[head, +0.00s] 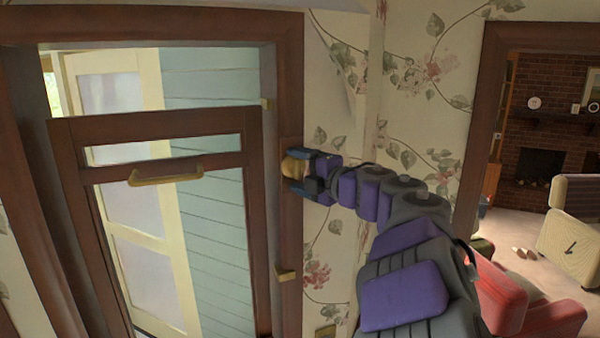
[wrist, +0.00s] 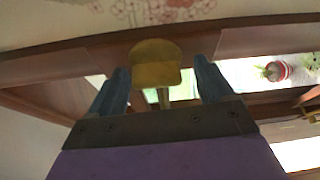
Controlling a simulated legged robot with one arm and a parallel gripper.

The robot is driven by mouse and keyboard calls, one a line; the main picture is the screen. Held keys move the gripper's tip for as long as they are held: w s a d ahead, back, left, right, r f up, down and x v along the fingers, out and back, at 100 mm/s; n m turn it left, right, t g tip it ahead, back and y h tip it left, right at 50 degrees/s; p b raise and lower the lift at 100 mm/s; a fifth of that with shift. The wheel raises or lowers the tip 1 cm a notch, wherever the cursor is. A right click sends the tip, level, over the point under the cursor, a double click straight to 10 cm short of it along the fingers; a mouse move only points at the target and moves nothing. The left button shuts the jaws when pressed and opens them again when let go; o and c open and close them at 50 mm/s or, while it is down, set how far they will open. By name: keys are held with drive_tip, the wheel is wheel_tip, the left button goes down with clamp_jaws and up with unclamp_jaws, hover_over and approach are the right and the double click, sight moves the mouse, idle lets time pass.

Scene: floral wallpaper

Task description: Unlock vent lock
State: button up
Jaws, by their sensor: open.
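A brass knob-like piece, which looks like the vent lock (wrist: 155,65), is on the brown wooden frame in the wrist view. It also shows as a rounded tan shape in the head view (head: 293,167), on the frame's right post. My gripper (wrist: 162,75) is open, with one blue finger on each side of the knob. I cannot tell whether the fingers touch it. In the head view my gripper (head: 298,172) is at the right post, and it partly hides the knob.
A brown framed panel (head: 160,175) with a brass handle (head: 165,176) stands left of the post. Floral wallpaper (head: 425,110) lies right. A red armchair (head: 510,305) stands in the room beyond.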

drive_tip(key=b+v, duration=0.2)
drive_tip(key=v, duration=1.5)
drive_tip(key=shift+d+f, duration=0.1)
